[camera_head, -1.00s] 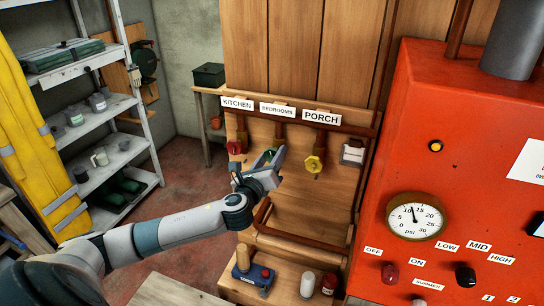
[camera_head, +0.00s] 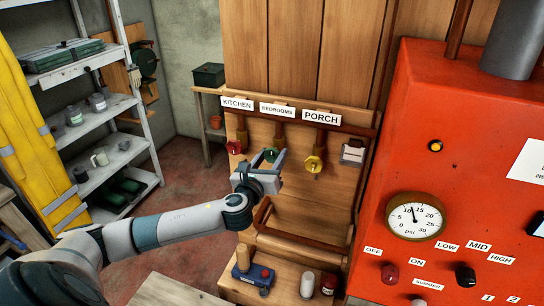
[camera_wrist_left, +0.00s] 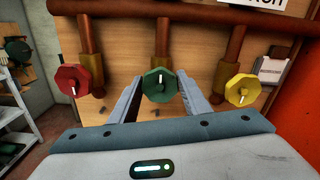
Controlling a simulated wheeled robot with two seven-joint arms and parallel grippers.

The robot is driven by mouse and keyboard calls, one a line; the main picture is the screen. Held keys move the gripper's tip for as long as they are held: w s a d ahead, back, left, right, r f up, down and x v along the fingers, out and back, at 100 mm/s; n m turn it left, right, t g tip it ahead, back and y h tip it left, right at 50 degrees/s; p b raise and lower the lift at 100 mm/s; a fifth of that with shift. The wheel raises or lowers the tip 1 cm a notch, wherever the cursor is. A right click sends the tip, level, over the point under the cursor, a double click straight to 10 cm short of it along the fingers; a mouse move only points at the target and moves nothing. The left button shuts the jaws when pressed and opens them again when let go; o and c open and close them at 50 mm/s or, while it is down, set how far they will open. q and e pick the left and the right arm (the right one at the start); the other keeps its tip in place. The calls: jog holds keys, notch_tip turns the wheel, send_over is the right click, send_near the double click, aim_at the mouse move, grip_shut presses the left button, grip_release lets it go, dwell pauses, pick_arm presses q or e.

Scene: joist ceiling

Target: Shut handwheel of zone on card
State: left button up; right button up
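Three handwheels sit on vertical pipes on a wooden board. The red handwheel (camera_head: 234,147) is under the KITCHEN label (camera_head: 237,103), the green handwheel (camera_head: 270,155) under the BEDROOMS label (camera_head: 278,110), the yellow handwheel (camera_head: 314,164) under the PORCH label (camera_head: 321,118). A small card (camera_head: 353,154) hangs right of the yellow wheel; its writing is too small to read. My left gripper (camera_head: 265,160) is open in front of the green handwheel. In the left wrist view the green wheel (camera_wrist_left: 159,85) shows between the finger ends, apparently untouched. My right gripper is out of view.
A red boiler panel (camera_head: 470,150) with a gauge (camera_head: 415,216) and knobs stands at the right. Below the board, a ledge holds a blue device (camera_head: 253,277) and small cylinders (camera_head: 307,284). Metal shelves (camera_head: 100,110) stand at the left.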

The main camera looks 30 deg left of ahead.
pick_arm(q)
jog(key=o, duration=0.3)
jog(key=shift+b+v, duration=0.45)
jog(key=shift+v, duration=0.35)
jog(key=b+v, duration=0.2)
jog(key=v, duration=1.4)
jog(key=shift+a+b, duration=0.1)
jog(key=shift+b, duration=0.2)
jog(key=shift+f, duration=0.1)
